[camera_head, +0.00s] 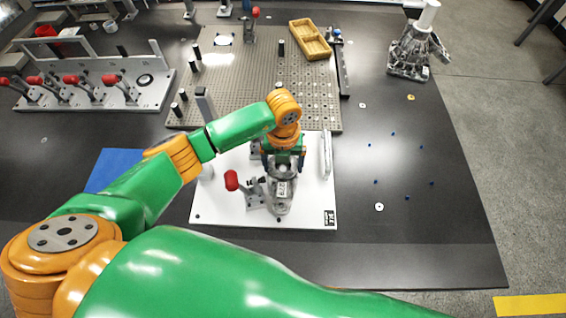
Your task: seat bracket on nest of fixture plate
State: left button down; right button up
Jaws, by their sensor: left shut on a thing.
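The white fixture plate (318,198) lies on the dark table in the middle of the head view. It carries a clamp with a red handle (231,180) on its left part and an upright light-grey rail near its right edge. My left gripper (283,168) points down over the plate and is shut on a grey bracket (281,197). The bracket is above or on the middle of the plate; I cannot tell whether it touches. The nest is hidden by the gripper and bracket. My right gripper is out of view.
A perforated grey base plate (240,80) with posts lies behind the fixture plate. A yellow tray (310,39) is at the back. A rack of red-handled clamps (100,95) stands left, a grey casting (410,55) back right. The right table has small blue pieces and free room.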

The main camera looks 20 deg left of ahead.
aim_at(283, 168)
pick_arm(q)
grip_release()
jog(key=shift+r, duration=3.6)
